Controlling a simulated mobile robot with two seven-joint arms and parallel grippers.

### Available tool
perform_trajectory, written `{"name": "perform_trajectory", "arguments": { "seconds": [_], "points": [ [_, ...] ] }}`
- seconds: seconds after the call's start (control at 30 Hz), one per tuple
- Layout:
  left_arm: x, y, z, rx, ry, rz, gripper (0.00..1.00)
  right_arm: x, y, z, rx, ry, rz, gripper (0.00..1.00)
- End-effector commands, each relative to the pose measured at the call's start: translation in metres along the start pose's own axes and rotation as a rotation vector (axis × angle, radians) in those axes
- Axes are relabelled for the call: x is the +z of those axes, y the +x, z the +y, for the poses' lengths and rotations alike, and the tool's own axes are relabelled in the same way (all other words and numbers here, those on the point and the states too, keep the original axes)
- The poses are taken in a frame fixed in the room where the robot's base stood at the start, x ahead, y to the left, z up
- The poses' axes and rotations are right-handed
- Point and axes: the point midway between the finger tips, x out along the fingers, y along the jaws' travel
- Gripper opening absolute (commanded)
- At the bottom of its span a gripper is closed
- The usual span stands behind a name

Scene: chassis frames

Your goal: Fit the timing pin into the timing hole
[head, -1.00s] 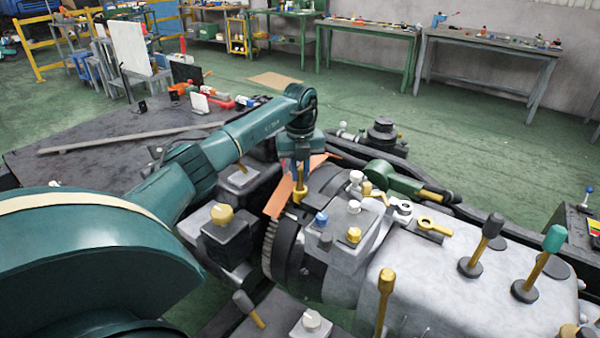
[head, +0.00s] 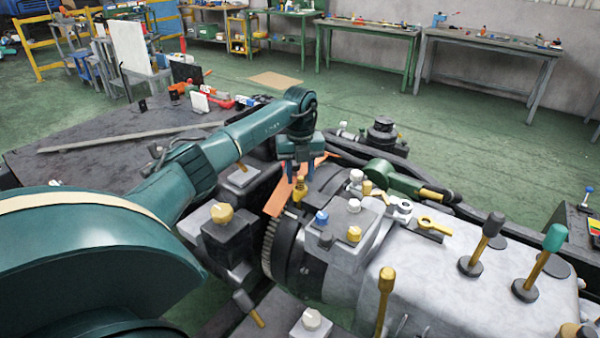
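The timing pin appears to be the small yellow piece (head: 299,190) standing roughly upright at the top of the bell housing, beside the orange strip. The timing hole is not visible; the pin and the parts around it cover that spot, so I cannot tell how deep the pin sits. My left gripper (head: 298,172) is just above the pin, pointing down, its two fingers spread apart. The pin shows below the fingers and looks free of them. My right gripper is not in view.
The toothed ring (head: 269,246) and the grey gearbox housing (head: 450,275) lie near the pin. Levers (head: 540,262) with knobs rise at the right. A green tool (head: 393,178) lies behind the housing. A dark table (head: 90,165) stands at the left.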

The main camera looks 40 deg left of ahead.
Motion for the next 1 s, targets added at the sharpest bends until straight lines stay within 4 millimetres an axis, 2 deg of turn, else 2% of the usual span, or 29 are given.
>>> {"name": "perform_trajectory", "arguments": {
  "seconds": [0.17,0.27,0.43,0.53,0.7,0.83,1.0],
  "points": [
    [0.000,-0.002,0.000,-0.001,0.000,0.000,0.37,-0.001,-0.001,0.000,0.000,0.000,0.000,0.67],
    [0.000,-0.009,-0.001,-0.002,0.000,-0.001,0.37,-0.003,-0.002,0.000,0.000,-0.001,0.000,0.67],
    [0.001,-0.044,0.000,-0.002,-0.001,-0.003,0.37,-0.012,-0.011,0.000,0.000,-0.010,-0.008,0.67],
    [0.001,-0.063,-0.001,-0.005,0.000,-0.005,0.37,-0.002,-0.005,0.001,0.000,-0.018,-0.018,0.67],
    [0.001,-0.099,-0.001,-0.003,0.000,-0.004,0.37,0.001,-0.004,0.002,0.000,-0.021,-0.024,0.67],
    [0.001,-0.118,-0.001,-0.003,0.000,-0.001,0.37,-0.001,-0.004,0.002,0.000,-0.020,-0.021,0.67],
    [0.000,-0.131,0.000,-0.001,0.000,0.000,0.37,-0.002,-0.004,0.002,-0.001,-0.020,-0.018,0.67]
  ]
}}
